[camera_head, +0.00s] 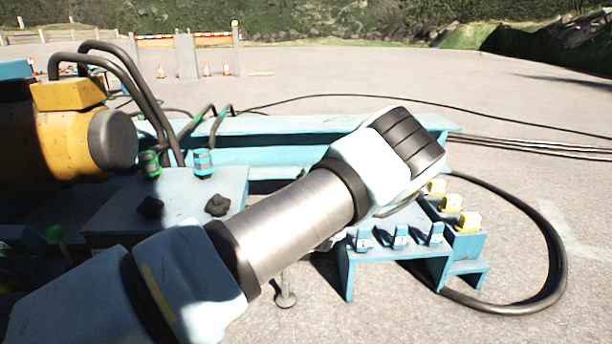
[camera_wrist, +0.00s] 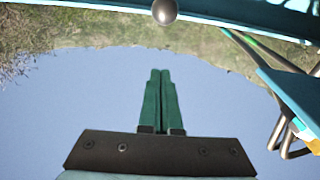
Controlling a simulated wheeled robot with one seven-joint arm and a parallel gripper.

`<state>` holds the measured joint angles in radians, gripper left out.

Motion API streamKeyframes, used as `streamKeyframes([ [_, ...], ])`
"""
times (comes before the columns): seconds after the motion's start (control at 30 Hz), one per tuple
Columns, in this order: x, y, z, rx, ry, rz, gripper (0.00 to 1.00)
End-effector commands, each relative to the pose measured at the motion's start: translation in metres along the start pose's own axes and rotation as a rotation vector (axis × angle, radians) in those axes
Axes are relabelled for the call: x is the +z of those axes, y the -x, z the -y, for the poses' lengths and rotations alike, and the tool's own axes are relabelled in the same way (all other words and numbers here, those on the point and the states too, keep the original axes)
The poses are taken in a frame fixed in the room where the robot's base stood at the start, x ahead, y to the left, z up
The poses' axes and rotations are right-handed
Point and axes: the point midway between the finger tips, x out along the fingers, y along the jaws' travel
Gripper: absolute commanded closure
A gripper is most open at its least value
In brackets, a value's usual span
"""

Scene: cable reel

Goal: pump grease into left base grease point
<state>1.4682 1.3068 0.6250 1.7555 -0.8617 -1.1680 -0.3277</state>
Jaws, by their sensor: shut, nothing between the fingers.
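My gripper (camera_wrist: 160,73) shows in the wrist view as two green fingers pressed together, empty, pointing up the picture. A shiny round metal knob (camera_wrist: 164,11) lies beyond the fingertips, apart from them, against a blue beam (camera_wrist: 90,6). I cannot tell whether this knob is the left base grease point. In the head view my arm crosses from lower left to upper centre right, and my gripper is hidden behind it. No part there can be surely told as the grease point or a grease pump.
Blue machine framing (camera_head: 290,126) lies behind my arm. A yellow motor-like body (camera_head: 60,135) stands left, with black hoses. A blue stand (camera_head: 440,262) with blue clips and yellow-white blocks (camera_head: 468,222) is at right. A black cable (camera_head: 560,250) loops beside it. Open paving lies beyond.

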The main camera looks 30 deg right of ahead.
Motion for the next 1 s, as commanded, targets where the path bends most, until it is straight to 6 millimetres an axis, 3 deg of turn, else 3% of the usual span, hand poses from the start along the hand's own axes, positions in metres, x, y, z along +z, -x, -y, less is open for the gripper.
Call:
streamKeyframes([
  [0.17,0.002,-0.017,0.001,-0.001,0.001,-0.002,1.0],
  [0.6,0.005,-0.102,0.001,0.0,-0.001,0.0,1.0],
  [0.8,0.032,-0.088,0.001,-0.001,-0.003,0.002,1.0],
  [1.0,0.038,-0.086,0.001,-0.002,0.0,0.001,1.0],
])
